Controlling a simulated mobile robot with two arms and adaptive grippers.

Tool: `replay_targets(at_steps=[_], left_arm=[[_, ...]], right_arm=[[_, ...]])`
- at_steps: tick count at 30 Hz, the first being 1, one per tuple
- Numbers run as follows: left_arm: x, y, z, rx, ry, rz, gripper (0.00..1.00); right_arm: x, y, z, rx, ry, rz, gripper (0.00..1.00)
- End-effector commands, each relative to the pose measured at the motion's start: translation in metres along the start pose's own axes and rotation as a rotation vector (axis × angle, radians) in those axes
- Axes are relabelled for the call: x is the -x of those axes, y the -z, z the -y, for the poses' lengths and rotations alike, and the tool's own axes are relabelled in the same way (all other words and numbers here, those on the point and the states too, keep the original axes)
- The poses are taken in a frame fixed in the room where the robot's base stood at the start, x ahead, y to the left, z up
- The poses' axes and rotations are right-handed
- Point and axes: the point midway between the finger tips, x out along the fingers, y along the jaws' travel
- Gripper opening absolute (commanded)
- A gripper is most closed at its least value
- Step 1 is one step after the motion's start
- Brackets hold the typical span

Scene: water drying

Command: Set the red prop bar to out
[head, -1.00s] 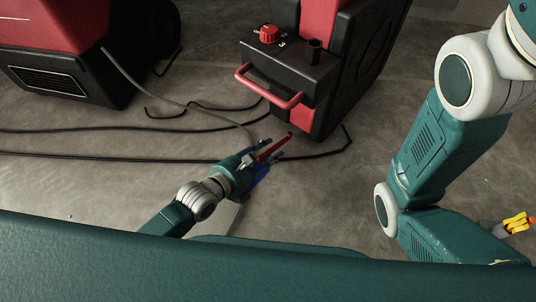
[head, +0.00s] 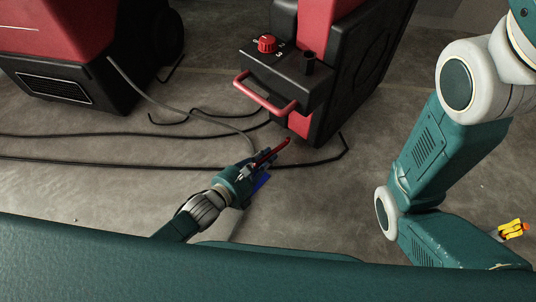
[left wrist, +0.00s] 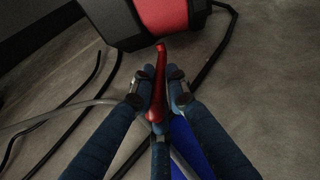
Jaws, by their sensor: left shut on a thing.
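The red prop bar (head: 277,148) is a slim red bar just in front of the dark-and-red machine (head: 287,78). My left gripper (head: 262,163) is around it. In the left wrist view the bar (left wrist: 159,82) runs between the fingers of my left gripper (left wrist: 160,98), which are shut on it. Its far tip points up toward the machine's underside; I cannot tell whether they touch. A blue part (left wrist: 186,145) shows below the bar, partly hidden by the fingers. My right arm shows at the right, but its gripper is out of view.
The machine has a red handle (head: 265,95) and a red knob (head: 267,44) with numbers. Another red-and-black machine (head: 62,60) stands at the left. Dark cables and a grey hose (head: 160,98) cross the floor. A yellow object (head: 512,229) is at the right edge.

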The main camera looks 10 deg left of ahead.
Motion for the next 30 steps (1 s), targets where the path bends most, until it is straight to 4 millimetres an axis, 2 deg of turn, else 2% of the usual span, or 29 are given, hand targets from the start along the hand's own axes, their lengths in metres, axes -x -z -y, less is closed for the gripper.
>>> replay_targets(at_steps=[1,4,17,18,20,30], left_arm=[[0.0,0.0,-0.001,-0.003,0.003,0.004,0.0],[0.001,0.005,0.004,-0.004,0.026,0.018,0.0],[0.002,0.013,0.013,-0.001,0.053,0.022,0.0],[0.002,0.014,0.013,-0.001,0.053,0.022,0.19],[0.002,0.013,0.013,-0.001,0.053,0.022,0.31],[0.002,0.01,0.011,-0.002,0.051,0.027,0.33]], right_arm=[[-0.007,-0.002,-0.002,0.0,0.0,0.0,0.3],[-0.011,-0.004,-0.002,0.0,0.0,0.0,0.3],[-0.012,-0.004,-0.003,0.001,0.0,0.0,0.3],[-0.012,-0.004,-0.003,0.001,0.0,0.0,0.3],[-0.012,-0.004,-0.003,0.001,0.0,0.0,0.3],[-0.012,-0.006,-0.003,0.0,-0.004,0.003,0.3]])
